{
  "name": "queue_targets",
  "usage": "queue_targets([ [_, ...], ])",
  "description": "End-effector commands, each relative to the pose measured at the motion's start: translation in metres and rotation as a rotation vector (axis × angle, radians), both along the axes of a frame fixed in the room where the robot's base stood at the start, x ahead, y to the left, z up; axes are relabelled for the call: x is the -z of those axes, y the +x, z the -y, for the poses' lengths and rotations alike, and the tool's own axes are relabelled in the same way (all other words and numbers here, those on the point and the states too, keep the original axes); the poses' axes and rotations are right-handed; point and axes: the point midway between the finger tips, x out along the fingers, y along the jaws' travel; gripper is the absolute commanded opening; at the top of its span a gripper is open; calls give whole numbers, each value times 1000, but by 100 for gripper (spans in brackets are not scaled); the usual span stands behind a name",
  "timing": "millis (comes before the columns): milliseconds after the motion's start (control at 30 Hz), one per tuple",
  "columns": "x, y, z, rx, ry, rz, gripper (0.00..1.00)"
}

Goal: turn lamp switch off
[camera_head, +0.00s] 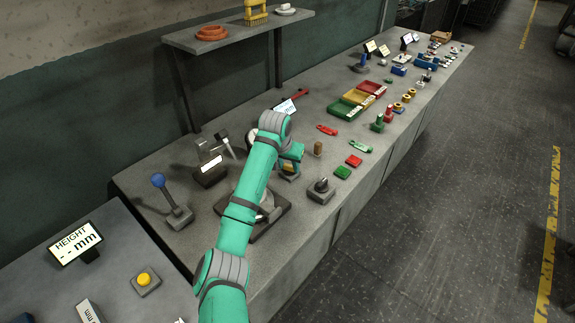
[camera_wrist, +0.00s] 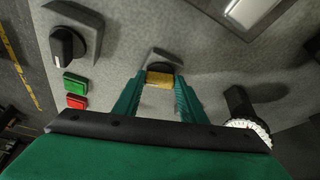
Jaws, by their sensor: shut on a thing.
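My gripper shows in the wrist view (camera_wrist: 160,82), its two green fingers shut on a small yellow piece (camera_wrist: 159,79). A dark part and a small grey base (camera_wrist: 164,56) show just beyond the fingertips. I cannot tell whether the held piece is the lamp switch, as no label is readable on it. In the head view my green arm reaches over the bench and partly hides this spot. A black rotary knob on a grey base (camera_wrist: 68,45) is apart from the gripper, at upper left in the wrist view; it also shows in the head view (camera_head: 320,187).
Green (camera_head: 342,172) and red (camera_head: 354,160) blocks sit near the bench's front edge. A brown cylinder (camera_head: 318,148) stands near the gripper. A blue-knobbed lever (camera_head: 170,195) is at left. Coloured trays (camera_head: 342,109) are farther along. The aisle at right is clear.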

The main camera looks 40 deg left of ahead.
Motion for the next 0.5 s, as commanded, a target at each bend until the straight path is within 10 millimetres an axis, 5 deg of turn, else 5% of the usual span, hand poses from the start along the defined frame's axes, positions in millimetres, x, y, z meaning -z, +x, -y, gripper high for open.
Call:
queue_targets([
  [500,-2,4,6,-491,0,4,15],
])
